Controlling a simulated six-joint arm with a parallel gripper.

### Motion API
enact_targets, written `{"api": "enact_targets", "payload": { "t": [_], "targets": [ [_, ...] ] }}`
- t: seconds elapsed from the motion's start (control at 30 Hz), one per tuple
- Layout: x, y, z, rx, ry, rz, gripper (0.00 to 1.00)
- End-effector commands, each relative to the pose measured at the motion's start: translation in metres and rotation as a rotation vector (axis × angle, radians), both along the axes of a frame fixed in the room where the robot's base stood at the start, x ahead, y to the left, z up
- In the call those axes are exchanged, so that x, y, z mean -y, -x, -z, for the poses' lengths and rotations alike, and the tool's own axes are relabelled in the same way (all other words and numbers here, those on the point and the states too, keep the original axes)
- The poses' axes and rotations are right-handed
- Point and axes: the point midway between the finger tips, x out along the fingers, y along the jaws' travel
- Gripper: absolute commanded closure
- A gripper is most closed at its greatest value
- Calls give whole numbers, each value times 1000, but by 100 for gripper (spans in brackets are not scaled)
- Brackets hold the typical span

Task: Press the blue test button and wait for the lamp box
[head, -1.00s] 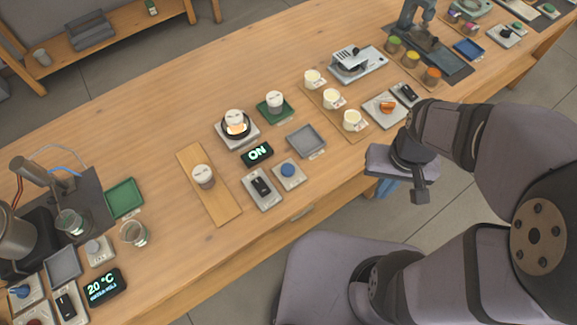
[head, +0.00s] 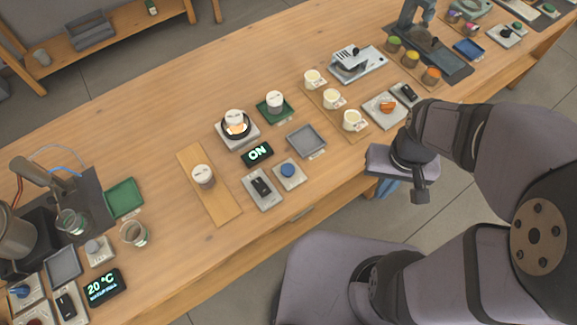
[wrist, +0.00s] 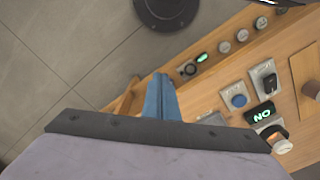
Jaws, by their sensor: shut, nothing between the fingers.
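A round blue button (head: 288,170) sits on a grey plate near the front edge of the table, and it also shows in the wrist view (wrist: 239,101). Behind it a small black display (head: 257,154) reads ON in green; it appears inverted in the wrist view (wrist: 262,112). Behind the display, a round holder with a warm glow (head: 236,129) has a white-lidded cup over it. My gripper's blue fingers (wrist: 160,78) are shut and empty, left of the button in the wrist view. In the head view they are mostly hidden below my arm. I cannot tell which item is the lamp box.
A black switch (head: 262,186) stands beside the button, and an empty grey tray (head: 306,140) lies behind it. A wooden board (head: 219,204) with a lidded cup is to the left. Another blue button (head: 20,291) is at the far left near a 20 °C display (head: 103,288).

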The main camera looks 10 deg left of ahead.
Motion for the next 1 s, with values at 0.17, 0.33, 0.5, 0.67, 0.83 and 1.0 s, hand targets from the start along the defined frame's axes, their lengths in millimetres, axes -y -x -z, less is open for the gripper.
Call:
{"api": "enact_targets", "payload": {
  "t": [0.17,0.33,0.5,0.67,0.83,1.0],
  "targets": [
    [0,0,0,0,0,0,100],
    [0,0,-3,0,0,-1,100],
    [-2,1,-16,-7,0,-9,100],
    [-5,14,-28,-83,1,-24,100],
    [-8,42,-35,-236,6,-48,100],
    [-5,68,-40,-386,30,-95,100]
  ]
}}
